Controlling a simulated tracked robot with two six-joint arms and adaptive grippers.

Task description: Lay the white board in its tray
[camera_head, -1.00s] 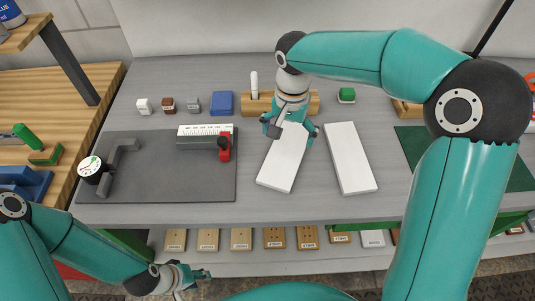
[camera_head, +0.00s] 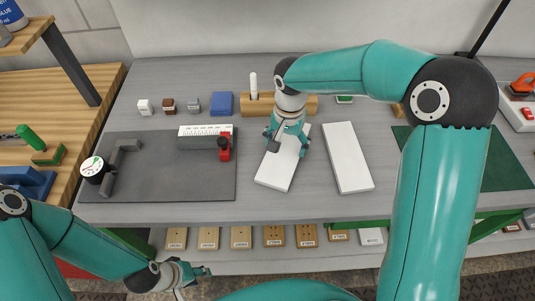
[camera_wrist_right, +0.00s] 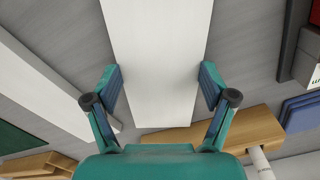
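A white board (camera_head: 278,170) lies tilted in the picture at the middle of the grey table. My right gripper (camera_head: 287,143) is over its far part. In the right wrist view the right gripper (camera_wrist_right: 160,80) has its fingers spread, one along each long edge of the board (camera_wrist_right: 160,50); contact cannot be told. A second long white piece (camera_head: 347,158) lies just right of the board. I cannot tell whether it is a tray or another board. My left gripper (camera_head: 194,281) is low in front of the table, its fingers apart and empty.
A wooden block (camera_head: 305,105) with a white pen stands behind the right gripper. A dark grey plate (camera_head: 150,185) with a gauge and red clamp is at left. A blue block (camera_head: 222,103) and small cubes stand behind it. A green mat (camera_head: 505,165) is at right.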

